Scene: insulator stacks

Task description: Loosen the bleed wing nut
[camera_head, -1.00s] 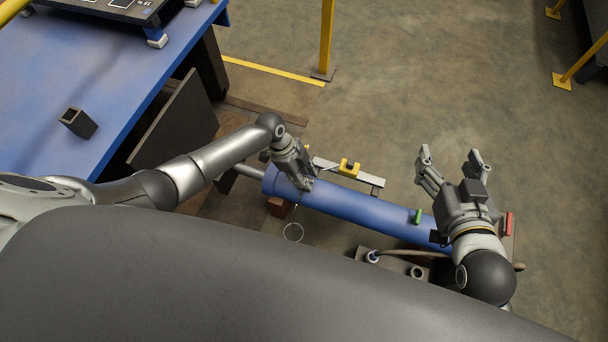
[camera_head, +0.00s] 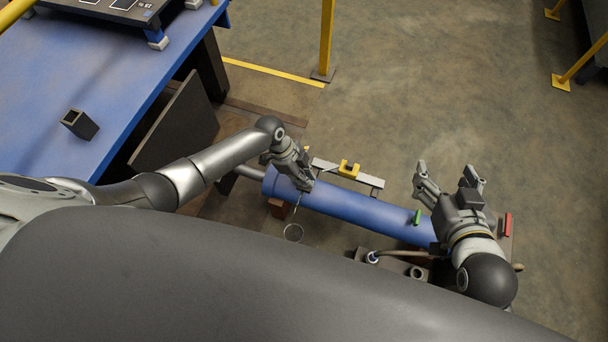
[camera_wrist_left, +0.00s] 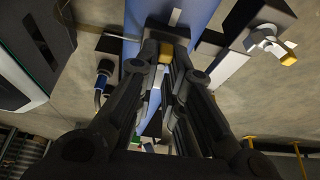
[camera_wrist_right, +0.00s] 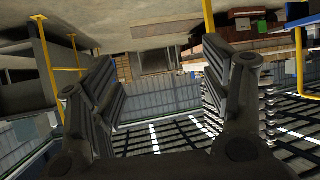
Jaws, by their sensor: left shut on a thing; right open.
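A long blue cylinder (camera_head: 350,207) lies on the floor-level stand. My left gripper (camera_head: 304,187) is over its left end, pointing down. In the left wrist view its fingers (camera_wrist_left: 165,70) are shut on a small brass-coloured piece (camera_wrist_left: 165,52) beside the blue surface. I cannot tell whether this piece is the bleed wing nut; the fingers hide most of it. My right gripper (camera_head: 446,168) is open and empty above the cylinder's right end. Its spread fingers also show in the right wrist view (camera_wrist_right: 160,85).
A yellow block (camera_head: 348,170) sits on a pale bar behind the cylinder. Green (camera_head: 417,217) and red (camera_head: 508,224) tabs stand near its right end. A blue table (camera_head: 100,75) with a square tube (camera_head: 80,124) is at left. Open floor lies behind the right gripper.

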